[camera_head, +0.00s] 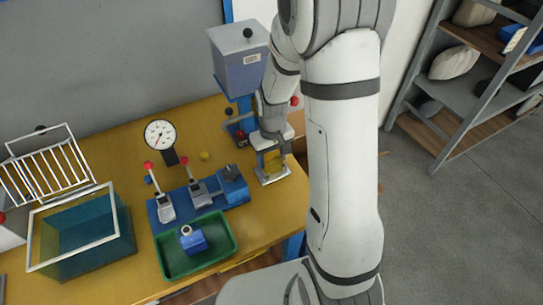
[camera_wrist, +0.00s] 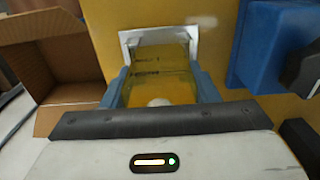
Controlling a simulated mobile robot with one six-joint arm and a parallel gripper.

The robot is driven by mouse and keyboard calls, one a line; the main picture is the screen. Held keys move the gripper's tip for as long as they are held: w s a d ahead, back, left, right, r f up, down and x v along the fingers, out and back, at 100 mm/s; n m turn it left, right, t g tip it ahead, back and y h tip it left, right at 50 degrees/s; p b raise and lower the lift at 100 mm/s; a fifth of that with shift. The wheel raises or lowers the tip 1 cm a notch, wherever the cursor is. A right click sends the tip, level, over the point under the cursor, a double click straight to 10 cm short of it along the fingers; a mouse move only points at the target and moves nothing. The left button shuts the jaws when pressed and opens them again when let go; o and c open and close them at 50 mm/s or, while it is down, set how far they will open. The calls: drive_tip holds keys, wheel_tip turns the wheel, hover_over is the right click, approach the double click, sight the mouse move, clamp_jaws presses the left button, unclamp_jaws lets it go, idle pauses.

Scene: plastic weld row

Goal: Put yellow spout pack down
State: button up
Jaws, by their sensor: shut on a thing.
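The yellow spout pack (camera_wrist: 160,66) is between the fingers of my gripper (camera_wrist: 160,90) in the wrist view, with a pale round spot at its near end. My gripper is shut on it. The pack lies over a light metal plate or holder (camera_wrist: 132,40); I cannot tell whether it rests on it. In the head view the pack (camera_head: 272,160) shows small below my gripper (camera_head: 272,150), above the pale holder (camera_head: 273,177) at the table's right end. My arm hides part of this area.
Left of the holder stands a blue clamp fixture (camera_head: 190,197) with red-knobbed levers. A green tray (camera_head: 165,270) holds a blue part. A water tank (camera_head: 120,245), wire rack (camera_head: 50,170) and dial gauge (camera_head: 160,134) stand further left. An open cardboard box (camera_wrist: 75,68) shows in the wrist view.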

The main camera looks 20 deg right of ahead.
drive_tip(key=shift+f, duration=0.2)
drive_tip(key=o, duration=1)
drive_tip(key=shift+r, duration=0.15)
wheel_tip(320, 180, up, 11)
drive_tip(key=shift+r, duration=0.1)
drive_tip(key=shift+s+r, duration=0.2)
drive_tip(key=shift+r, duration=0.5)
drive_tip(key=s+r+t, duration=0.1)
drive_tip(key=s+r, duration=0.1)
drive_tip(key=s, duration=0.3)
drive_tip(key=s+r+m+t, duration=0.1)
drive_tip(key=s+r, duration=0.2)
drive_tip(key=s, duration=0.2)
drive_tip(key=s+r+m, duration=0.1)
drive_tip(key=s+r, duration=0.1)
drive_tip(key=s, duration=0.3)
drive_tip(key=shift+s+r+t, duration=0.2)
drive_tip(key=shift+s+t, duration=0.1)
drive_tip(key=shift+t, duration=0.1)
